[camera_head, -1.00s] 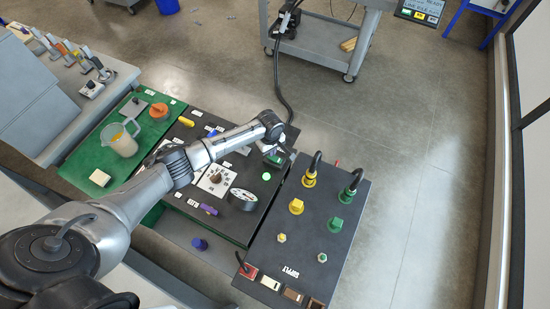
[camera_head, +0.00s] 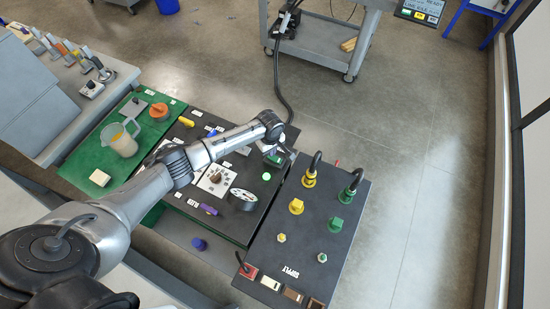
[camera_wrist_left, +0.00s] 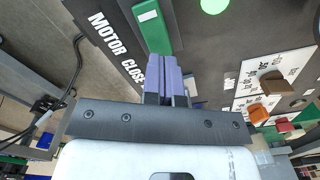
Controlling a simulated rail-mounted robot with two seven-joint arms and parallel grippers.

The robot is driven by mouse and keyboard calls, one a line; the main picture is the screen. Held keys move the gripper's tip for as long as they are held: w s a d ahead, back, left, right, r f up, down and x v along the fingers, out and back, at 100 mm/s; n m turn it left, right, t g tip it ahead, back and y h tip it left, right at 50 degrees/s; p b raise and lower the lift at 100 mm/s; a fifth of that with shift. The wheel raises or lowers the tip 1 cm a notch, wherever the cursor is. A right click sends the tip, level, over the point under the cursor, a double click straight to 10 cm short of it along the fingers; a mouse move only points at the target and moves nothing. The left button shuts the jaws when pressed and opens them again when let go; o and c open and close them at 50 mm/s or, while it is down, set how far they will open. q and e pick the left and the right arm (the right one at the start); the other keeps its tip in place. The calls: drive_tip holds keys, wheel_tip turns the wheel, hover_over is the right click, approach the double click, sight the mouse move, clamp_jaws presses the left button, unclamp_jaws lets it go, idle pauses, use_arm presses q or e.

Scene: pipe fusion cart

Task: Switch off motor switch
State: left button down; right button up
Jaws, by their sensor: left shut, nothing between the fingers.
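The motor switch shows as a green part with a white mark (camera_wrist_left: 150,28) at the top of the left wrist view, next to the printed words MOTOR and CLOSE. In the head view its green part (camera_head: 273,159) sits on the dark panel, partly hidden by my arm. My left gripper (camera_wrist_left: 163,62) is shut and empty, its purple-blue fingers at the green part's near end. I cannot tell whether they touch it. In the head view the left gripper (camera_head: 285,155) is small and over the panel's far right edge. My right gripper is not in view.
A lit green lamp (camera_head: 266,176) is close to the switch. The dark supply box (camera_head: 318,235) with yellow and green plugs stands to the right. Open floor lies beyond.

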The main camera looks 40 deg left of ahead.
use_arm(q)
drive_tip(key=shift+f+b, duration=0.7)
drive_tip(key=shift+f, duration=0.7)
idle(0.8)
drive_tip(key=shift+r, duration=0.1)
wheel_tip(320, 180, up, 7)
drive_tip(key=p, duration=0.8)
idle(0.7)
